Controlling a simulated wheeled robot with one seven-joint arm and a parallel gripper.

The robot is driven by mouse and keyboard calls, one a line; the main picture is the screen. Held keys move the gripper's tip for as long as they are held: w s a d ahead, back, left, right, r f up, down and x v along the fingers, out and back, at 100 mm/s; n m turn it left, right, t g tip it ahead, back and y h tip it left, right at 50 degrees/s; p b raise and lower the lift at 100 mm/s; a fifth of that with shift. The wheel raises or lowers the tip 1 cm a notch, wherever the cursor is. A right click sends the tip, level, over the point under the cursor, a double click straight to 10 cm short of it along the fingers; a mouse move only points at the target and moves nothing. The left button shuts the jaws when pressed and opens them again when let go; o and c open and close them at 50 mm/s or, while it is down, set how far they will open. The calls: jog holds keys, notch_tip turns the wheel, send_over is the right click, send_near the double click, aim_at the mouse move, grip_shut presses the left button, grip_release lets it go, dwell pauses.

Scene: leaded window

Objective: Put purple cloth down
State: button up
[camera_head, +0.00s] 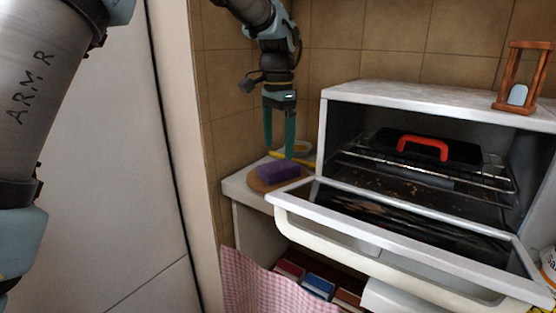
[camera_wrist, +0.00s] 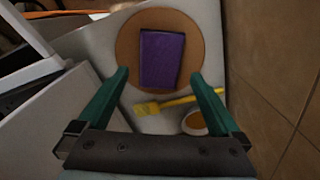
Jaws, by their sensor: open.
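The purple cloth (camera_head: 278,171) is a folded block lying on a round brown board (camera_head: 262,185) on the white counter, left of the oven. In the wrist view the purple cloth (camera_wrist: 161,58) lies flat within the round board (camera_wrist: 128,40), beyond my fingertips. My gripper (camera_head: 279,152) points down above and slightly behind the cloth. Its green fingers are spread and empty, and they also show in the wrist view (camera_wrist: 160,76). A gap shows between the fingers and the cloth.
A toaster oven (camera_head: 420,95) stands to the right with its door (camera_head: 390,235) open and a red-handled black item (camera_head: 423,145) on its rack. A yellow brush (camera_wrist: 165,104) and a small round container (camera_wrist: 194,123) lie near the board. A tiled wall (camera_wrist: 275,80) borders the counter.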

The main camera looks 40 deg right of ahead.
aim_at(278, 165)
notch_tip(278, 165, up, 6)
dwell(0.8)
